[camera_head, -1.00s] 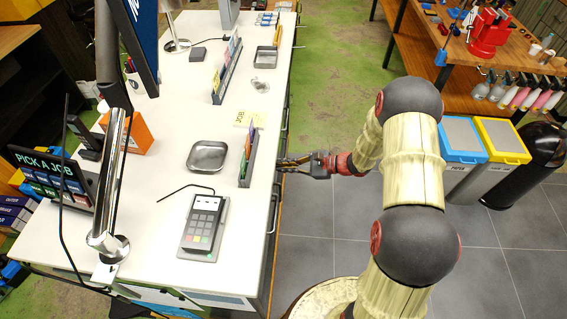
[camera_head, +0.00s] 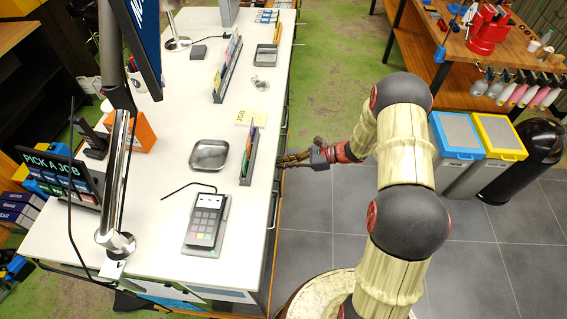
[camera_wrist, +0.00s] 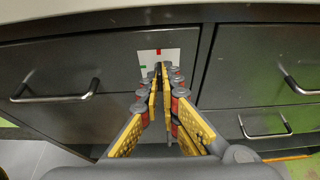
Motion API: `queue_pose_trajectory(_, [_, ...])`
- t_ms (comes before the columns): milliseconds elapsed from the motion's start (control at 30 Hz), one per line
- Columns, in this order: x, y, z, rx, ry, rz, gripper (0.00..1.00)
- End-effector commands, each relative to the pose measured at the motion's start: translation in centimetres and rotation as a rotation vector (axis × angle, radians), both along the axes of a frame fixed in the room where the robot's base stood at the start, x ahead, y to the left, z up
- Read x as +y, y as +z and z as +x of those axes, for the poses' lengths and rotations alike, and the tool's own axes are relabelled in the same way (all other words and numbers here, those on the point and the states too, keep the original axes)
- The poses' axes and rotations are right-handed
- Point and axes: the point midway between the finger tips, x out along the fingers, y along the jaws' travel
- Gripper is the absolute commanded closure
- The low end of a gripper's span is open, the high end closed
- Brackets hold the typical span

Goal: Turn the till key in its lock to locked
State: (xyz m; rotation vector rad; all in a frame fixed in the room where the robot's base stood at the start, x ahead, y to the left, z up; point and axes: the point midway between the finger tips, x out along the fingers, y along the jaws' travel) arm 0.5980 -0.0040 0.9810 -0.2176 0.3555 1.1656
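My gripper (camera_wrist: 160,72) is at the drawer front in the wrist view, its two yellow-and-grey fingers drawn close together at the tips. The tips stand in front of a small white plate (camera_wrist: 183,41) with a red mark above and a green mark at the left. The till key and its lock are not distinguishable; the fingertips cover the middle of the plate. I cannot tell whether the fingers hold the key. In the head view my gripper (camera_head: 290,159) is at the counter's right side, just below the top's edge.
Drawer handles stand out at the left (camera_wrist: 55,95) and right (camera_wrist: 300,88) of the plate. The white counter (camera_head: 150,215) carries a card terminal (camera_head: 206,224), a metal tray (camera_head: 209,155) and a card rack (camera_head: 249,155). The grey floor right of the counter is open.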

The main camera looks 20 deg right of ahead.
Motion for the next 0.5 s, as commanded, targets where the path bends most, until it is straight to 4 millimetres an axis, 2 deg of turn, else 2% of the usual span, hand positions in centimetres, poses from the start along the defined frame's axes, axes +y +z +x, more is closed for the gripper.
queue_pose_trajectory(167, [0.02,-0.08,-0.06,0.002,-0.001,0.001,1.0])
queue_pose_trajectory(200, [0.02,-0.08,-0.06,0.002,-0.001,0.001,0.95])
queue_pose_trajectory(500, [0.01,-0.02,-0.02,0.0,0.0,0.0,0.78])
